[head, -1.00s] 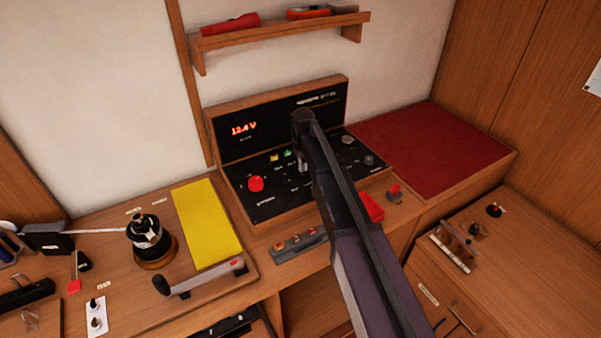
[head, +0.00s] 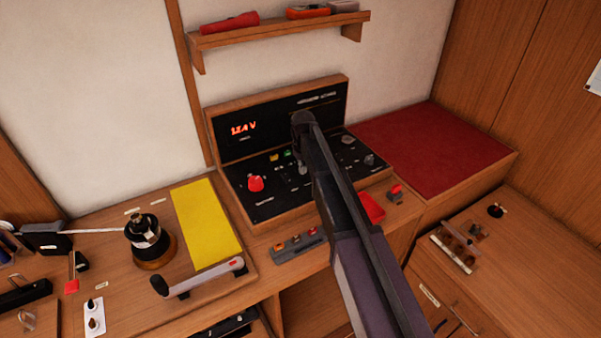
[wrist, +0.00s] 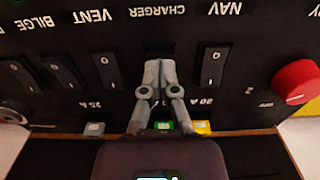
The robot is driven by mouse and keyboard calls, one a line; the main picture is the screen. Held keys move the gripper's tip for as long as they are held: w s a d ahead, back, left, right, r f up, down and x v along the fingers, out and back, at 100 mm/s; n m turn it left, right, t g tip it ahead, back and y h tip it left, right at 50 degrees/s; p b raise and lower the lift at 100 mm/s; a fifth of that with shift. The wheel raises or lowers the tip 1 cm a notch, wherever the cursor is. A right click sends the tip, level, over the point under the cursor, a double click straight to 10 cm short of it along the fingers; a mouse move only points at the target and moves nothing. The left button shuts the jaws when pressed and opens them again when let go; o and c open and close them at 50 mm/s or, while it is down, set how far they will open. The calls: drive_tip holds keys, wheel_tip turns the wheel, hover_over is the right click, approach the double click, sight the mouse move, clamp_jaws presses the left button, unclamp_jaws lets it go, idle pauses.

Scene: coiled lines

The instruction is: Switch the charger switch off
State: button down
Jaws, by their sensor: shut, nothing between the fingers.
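The black switch panel (head: 268,194) stands against the wall, with a red lit display (head: 243,129). In the wrist view its labels read upside down. The charger switch sits under the CHARGER label (wrist: 167,9), between the vent switch (wrist: 107,72) and the nav switch (wrist: 213,66). My gripper (wrist: 160,66) is shut and empty, its fingertips in front of the charger switch. The fingers hide most of that switch, so I cannot tell its position or whether they touch it. In the head view my arm covers this part of the panel.
A red knob (wrist: 297,82) is right of the nav switch in the wrist view. Yellow (wrist: 203,127) and green lights sit near the fingers. A shelf (head: 280,34) is above the panel. A yellow mat (head: 206,222) and a crank handle (head: 205,275) lie left.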

drive_tip(key=shift+f+b, duration=0.4)
drive_tip(key=shift+f, duration=0.05)
idle(0.3)
drive_tip(key=shift+r, duration=0.15)
drive_tip(key=shift+r+p, duration=3.4)
drive_tip(key=shift+p, duration=0.2)
drive_tip(key=s+d+m, duration=0.6)
drive_tip(key=s+d, duration=1.7)
drive_tip(key=s, duration=0.3)
drive_tip(key=shift+m, duration=0.4)
